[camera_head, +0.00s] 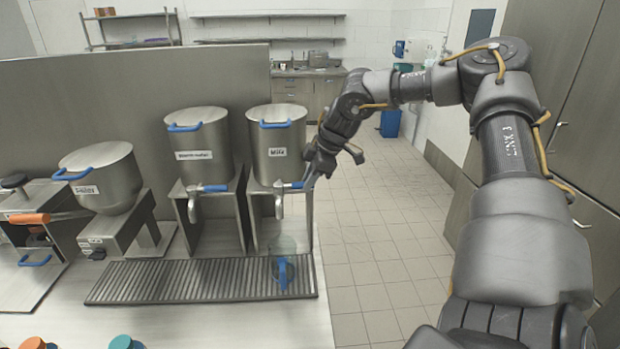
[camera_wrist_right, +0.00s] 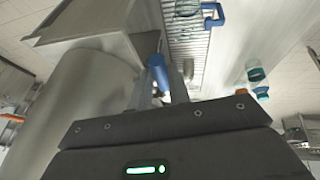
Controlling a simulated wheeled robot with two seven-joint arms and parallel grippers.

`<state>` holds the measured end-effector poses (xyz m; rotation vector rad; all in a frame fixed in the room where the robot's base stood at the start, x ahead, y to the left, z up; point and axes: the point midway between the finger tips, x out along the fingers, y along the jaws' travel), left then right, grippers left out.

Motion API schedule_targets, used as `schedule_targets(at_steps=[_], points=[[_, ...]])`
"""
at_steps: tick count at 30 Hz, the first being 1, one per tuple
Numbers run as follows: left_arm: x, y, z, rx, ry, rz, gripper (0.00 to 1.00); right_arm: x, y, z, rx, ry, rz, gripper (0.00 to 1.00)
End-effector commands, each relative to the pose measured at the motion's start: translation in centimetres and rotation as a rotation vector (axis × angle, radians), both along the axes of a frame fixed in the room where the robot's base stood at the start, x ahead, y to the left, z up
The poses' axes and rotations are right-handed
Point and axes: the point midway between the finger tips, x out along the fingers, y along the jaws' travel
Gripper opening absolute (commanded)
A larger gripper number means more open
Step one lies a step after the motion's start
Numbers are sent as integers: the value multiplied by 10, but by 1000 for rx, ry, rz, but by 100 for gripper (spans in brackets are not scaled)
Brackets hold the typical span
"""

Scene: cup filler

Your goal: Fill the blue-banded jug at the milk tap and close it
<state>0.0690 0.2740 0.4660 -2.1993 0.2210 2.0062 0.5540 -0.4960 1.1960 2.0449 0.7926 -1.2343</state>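The milk container (camera_head: 278,140) is a steel pot labelled Milk, on a stand, with a blue-handled tap (camera_head: 290,185) low on its front. A clear jug (camera_head: 281,246) with blue on it stands on the drip tray (camera_head: 190,282) below this tap; I cannot make out any milk in it. It shows at the top of the right wrist view (camera_wrist_right: 187,8). My right gripper (camera_head: 306,183) is at the tap's handle. In the wrist view the blue handle (camera_wrist_right: 158,72) lies between its two fingers, which stand apart; contact is unclear. My left gripper is out of view.
Another steel pot (camera_head: 199,145) with a blue tap handle stands left of the milk one. A tilted steel pot (camera_head: 103,180) is further left. Orange (camera_head: 37,343) and teal (camera_head: 122,342) tops show at the bottom edge. The tiled floor on the right is clear.

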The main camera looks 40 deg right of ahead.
Motion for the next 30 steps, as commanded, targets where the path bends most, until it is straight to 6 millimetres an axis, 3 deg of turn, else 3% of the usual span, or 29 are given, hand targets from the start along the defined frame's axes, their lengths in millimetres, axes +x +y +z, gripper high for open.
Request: schedule_targets(at_steps=[4,13,30], points=[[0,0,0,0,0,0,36,0,0,0,0,0,0,0],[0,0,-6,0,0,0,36,-1,3,-2,-1,-2,-29,0],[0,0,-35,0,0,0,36,-15,20,0,1,-2,-294,0]])
